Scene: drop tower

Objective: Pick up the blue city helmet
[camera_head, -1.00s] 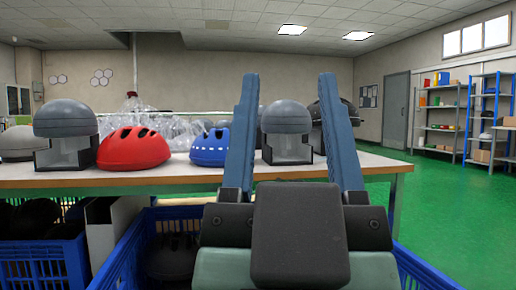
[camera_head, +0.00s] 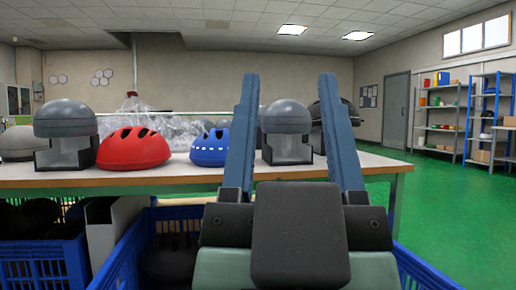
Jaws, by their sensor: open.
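The blue city helmet (camera_head: 209,149) sits on the front part of the table, with a row of white marks along its lower side. Its right end is partly hidden behind the left finger of my gripper. My gripper (camera_head: 294,85) is open and empty, its two long fingers pointing up and forward in front of the table. A grey helmet on a clear and black stand (camera_head: 287,117) shows between the fingers, farther back. The table (camera_head: 160,177) has a light wooden edge.
A red helmet (camera_head: 133,149) sits just left of the blue one. Another grey helmet on a stand (camera_head: 65,120) is farther left. Clear plastic bags (camera_head: 175,128) lie behind. Blue crates (camera_head: 45,262) stand under the table. Green floor (camera_head: 450,210) is open at right.

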